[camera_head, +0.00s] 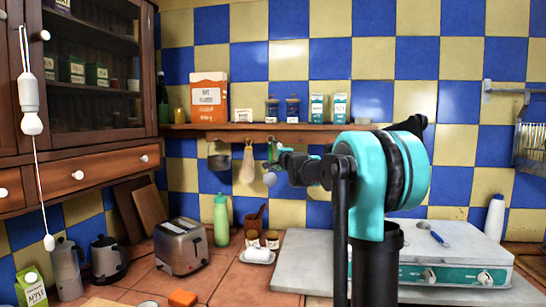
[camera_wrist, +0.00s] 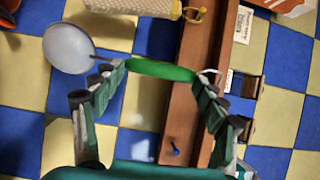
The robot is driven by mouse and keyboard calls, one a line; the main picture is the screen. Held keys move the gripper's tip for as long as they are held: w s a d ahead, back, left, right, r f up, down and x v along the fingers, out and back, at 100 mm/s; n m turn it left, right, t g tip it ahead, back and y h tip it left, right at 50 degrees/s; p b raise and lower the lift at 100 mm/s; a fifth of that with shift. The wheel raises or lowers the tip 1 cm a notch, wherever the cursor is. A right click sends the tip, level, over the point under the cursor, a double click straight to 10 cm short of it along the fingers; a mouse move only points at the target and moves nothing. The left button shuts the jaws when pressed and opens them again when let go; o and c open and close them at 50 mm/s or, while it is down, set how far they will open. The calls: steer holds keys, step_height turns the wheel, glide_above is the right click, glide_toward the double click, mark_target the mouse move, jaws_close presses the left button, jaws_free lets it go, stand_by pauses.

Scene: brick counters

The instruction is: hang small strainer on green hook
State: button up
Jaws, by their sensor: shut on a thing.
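The small strainer has a round grey mesh bowl (camera_wrist: 70,48) and a green handle (camera_wrist: 162,70). My gripper (camera_wrist: 160,76) is shut on the strainer; the handle spans between the fingertips, with the bowl beyond one finger and a pale loop at the other end. In the head view my gripper (camera_head: 281,158) is under the shelf, with the strainer bowl (camera_head: 270,179) hanging below it. The handle lies across the shelf board in the wrist view. I cannot make out the green hook; it may be hidden behind the handle. Contact with a hook cannot be told.
The wooden shelf (camera_head: 240,127) carries boxes and jars. A yellow hook (camera_wrist: 196,14) bears a cream mitt (camera_head: 248,166); a pan (camera_head: 219,160) hangs left of it. A blue hook (camera_wrist: 173,149) is empty. A toaster (camera_head: 181,246) and green bottle (camera_head: 221,220) stand on the counter below.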

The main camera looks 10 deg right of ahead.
steer(key=w+d+f, duration=0.1)
steer(key=w+d, duration=0.1)
steer(key=w, duration=0.4)
steer(key=shift+w+f, duration=0.2)
steer(key=shift+w, duration=0.15)
stand_by(0.5)
steer(key=shift+d, duration=0.1)
stand_by(0.5)
steer(key=o, duration=1.2)
steer(key=shift+o, duration=0.2)
